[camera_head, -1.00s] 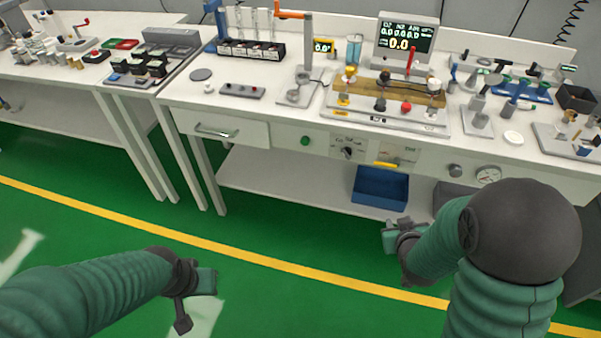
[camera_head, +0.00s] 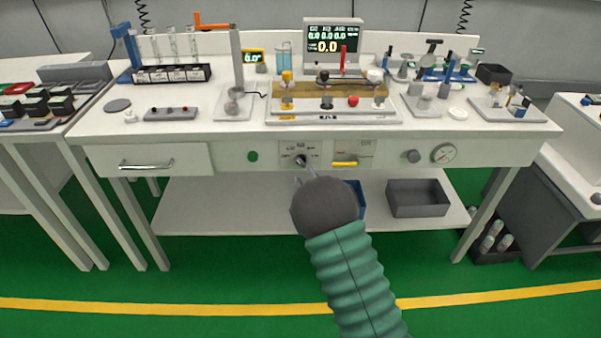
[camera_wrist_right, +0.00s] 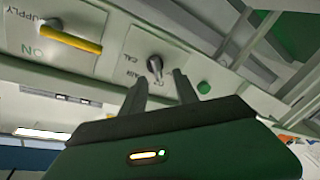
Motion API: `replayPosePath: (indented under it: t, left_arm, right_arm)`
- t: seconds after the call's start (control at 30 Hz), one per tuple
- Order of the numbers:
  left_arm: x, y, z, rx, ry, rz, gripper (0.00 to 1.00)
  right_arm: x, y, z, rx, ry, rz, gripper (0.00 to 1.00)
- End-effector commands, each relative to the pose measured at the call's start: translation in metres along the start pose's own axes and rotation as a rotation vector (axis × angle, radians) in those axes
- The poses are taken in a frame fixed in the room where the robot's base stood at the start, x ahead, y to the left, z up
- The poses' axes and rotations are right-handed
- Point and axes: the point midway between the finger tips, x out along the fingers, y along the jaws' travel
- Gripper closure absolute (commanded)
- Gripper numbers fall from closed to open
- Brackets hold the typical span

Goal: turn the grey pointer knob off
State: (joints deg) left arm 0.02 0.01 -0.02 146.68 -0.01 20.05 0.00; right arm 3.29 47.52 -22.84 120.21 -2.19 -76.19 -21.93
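The grey pointer knob (camera_head: 300,160) is on a labelled plate in the front panel of the middle bench. In the right wrist view the knob (camera_wrist_right: 155,66) shows just beyond the fingertips, between them. The lettering on its plate appears upside down there. My right gripper (camera_wrist_right: 160,80) is open, its two fingers pointing at the panel. In the head view the right gripper (camera_head: 305,174) is just below the knob and mostly hidden behind my wrist. I cannot tell whether a finger touches the knob. My left gripper is out of view.
A yellow supply handle (camera_head: 344,164) sits right of the knob, and a green button (camera_head: 253,156) sits left. A round gauge (camera_head: 444,153) is farther right. A drawer (camera_head: 150,160) is at left. A grey bin (camera_head: 418,198) stands on the lower shelf.

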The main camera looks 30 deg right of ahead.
Motion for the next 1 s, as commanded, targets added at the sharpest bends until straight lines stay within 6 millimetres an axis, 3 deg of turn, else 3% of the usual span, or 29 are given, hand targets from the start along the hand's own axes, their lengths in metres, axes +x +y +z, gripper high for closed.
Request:
replayPosePath:
  t: [0.2,0.53,0.83,1.0]
  left_arm:
    - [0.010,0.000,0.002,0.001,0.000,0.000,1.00]
    - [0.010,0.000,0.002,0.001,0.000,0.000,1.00]
    - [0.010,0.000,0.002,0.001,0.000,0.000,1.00]
    - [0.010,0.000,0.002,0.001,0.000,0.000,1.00]
  right_arm:
    - [0.039,0.000,0.003,0.001,-0.001,0.001,0.64]
    - [0.046,0.000,0.000,0.000,-0.002,0.000,0.64]
    - [0.046,0.000,0.001,0.001,-0.002,0.000,1.00]
    - [0.046,0.000,0.002,0.001,-0.004,0.000,1.00]
